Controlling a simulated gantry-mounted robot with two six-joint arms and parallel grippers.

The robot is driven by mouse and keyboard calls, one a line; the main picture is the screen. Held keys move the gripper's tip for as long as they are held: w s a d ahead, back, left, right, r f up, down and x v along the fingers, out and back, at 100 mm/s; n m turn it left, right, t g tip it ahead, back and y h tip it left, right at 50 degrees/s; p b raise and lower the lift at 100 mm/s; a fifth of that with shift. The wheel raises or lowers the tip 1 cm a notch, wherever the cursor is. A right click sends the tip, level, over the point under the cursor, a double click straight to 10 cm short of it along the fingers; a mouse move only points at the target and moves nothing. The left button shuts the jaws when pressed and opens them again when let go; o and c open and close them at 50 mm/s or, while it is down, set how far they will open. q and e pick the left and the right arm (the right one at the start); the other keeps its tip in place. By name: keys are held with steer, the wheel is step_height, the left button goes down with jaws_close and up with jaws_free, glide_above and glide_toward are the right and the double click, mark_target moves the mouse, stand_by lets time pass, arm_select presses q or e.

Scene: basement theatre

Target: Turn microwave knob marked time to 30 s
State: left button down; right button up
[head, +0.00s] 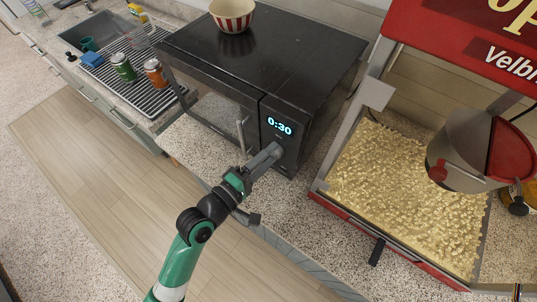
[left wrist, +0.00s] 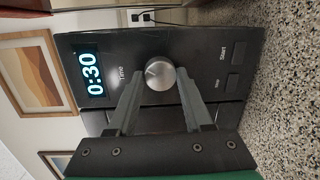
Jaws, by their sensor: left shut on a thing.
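The black microwave (head: 300,62) stands on the speckled counter. Its display (head: 279,126) reads 0:30, and the display also reads 0:30 in the left wrist view (left wrist: 90,73). The round silver knob (left wrist: 158,74), labelled Time, is on the control panel beside the display. My left gripper (head: 274,151) is at the panel, with its fingers on either side of the knob in the left wrist view (left wrist: 160,88), shut on it. In the head view the gripper hides the knob. My right gripper is not in view.
A red and white striped bowl (head: 232,16) sits on the microwave. A popcorn machine (head: 345,205) stands close on the right. At the left are a green jar (head: 123,68) and an orange jar (head: 155,73) on a drying rack. Start (left wrist: 239,50) and Stop (left wrist: 233,82) buttons are beside the knob.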

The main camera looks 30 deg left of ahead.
arm_select(q)
steer(key=shift+c, duration=1.6)
jaws_free()
steer(key=b+v, duration=0.1)
steer(key=v, duration=1)
steer(key=shift+s, duration=0.35)
